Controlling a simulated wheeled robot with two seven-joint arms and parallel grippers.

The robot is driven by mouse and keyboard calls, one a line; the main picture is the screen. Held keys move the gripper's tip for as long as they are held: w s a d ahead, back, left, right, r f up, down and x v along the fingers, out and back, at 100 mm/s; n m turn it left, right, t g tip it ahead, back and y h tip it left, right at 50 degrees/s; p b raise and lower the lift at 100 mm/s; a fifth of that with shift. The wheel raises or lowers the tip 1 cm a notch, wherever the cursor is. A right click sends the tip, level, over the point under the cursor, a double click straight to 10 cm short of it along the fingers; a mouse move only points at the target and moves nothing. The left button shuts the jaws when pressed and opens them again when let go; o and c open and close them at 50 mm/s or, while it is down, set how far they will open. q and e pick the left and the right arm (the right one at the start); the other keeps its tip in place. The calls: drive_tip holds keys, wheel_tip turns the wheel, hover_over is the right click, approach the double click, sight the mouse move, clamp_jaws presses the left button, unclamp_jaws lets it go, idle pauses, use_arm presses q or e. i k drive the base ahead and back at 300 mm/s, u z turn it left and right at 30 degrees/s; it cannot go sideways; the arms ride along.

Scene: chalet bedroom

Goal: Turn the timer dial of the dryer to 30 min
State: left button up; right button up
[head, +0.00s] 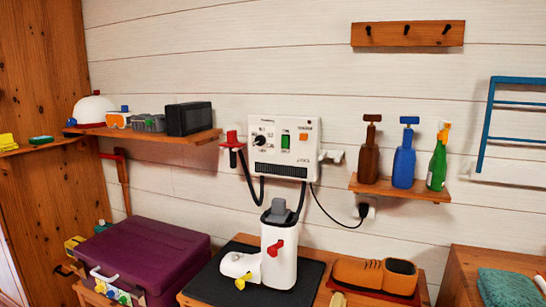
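The dryer (284,148) is a white box fixed to the plank wall in the middle of the head view. Its timer dial (259,141) is a small dark round knob on the left of its front, with tiny marks around it. The marks and the dial's setting are too small to read. To the right of the dial are a green switch (285,141) and an orange patch (304,136). Dark slats run along the dryer's lower front. Nothing covers the dial. Neither of my grippers shows in the head view.
A white boot (279,258) stands below on a black mat (218,283), with black hoses nearby. An orange shoe (375,275) lies to its right. Shelves with a dark box (190,118) and bottles (403,164) flank the dryer. A purple case (151,251) stands lower left.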

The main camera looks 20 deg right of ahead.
sight(260, 140)
drive_tip(key=u, duration=0.95)
drive_tip(key=i, duration=1.15)
drive_tip(key=z, duration=0.4)
